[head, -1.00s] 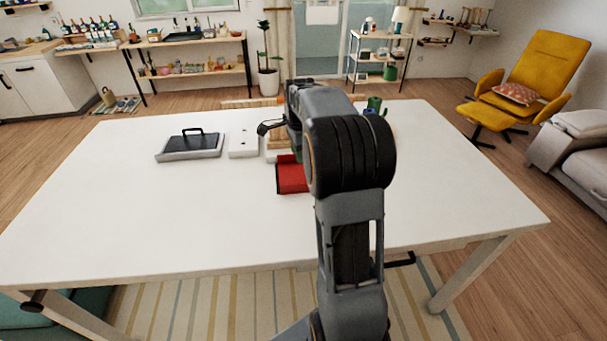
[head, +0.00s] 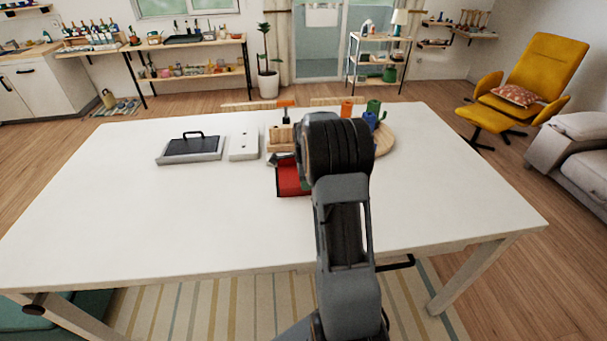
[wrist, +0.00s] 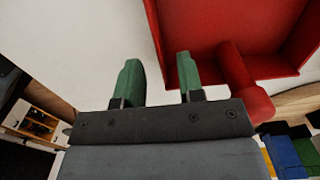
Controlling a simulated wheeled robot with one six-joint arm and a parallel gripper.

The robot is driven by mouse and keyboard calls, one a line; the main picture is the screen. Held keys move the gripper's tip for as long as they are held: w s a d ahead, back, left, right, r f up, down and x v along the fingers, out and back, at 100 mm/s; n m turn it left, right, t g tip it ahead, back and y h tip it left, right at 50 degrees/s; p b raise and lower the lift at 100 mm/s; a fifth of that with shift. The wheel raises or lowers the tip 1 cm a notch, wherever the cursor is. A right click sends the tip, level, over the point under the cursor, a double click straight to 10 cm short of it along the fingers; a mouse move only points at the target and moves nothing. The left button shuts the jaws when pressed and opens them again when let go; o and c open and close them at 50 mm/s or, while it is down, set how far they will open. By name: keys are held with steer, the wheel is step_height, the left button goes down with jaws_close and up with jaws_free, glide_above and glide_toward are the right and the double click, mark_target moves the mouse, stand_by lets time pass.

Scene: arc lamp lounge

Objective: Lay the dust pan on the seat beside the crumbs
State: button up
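The red dust pan (head: 291,181) lies on the white table, left of my arm, which hides part of it. In the wrist view its red tray (wrist: 235,30) fills the upper right, and its stubby red handle (wrist: 239,82) points down the picture. My gripper (wrist: 158,76) is open, with its two green-tipped fingers apart and only white tabletop seen between them. The right fingertip is near the tray's edge, left of the handle; I cannot tell whether it touches. In the head view my gripper is mostly hidden by my arm. I make out no crumbs.
A black-topped tray (head: 192,149) and a white block (head: 243,144) stand left of a wooden box (head: 279,143). A round wooden board (head: 386,143) with coloured cups is at the right. Chair backs (head: 250,105) show beyond the table. The table's left and front are clear.

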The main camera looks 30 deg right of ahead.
steer(key=shift+d+f+p, duration=0.1)
steer(key=shift+f+p, duration=0.2)
steer(key=shift+f, duration=1.5)
jaws_close()
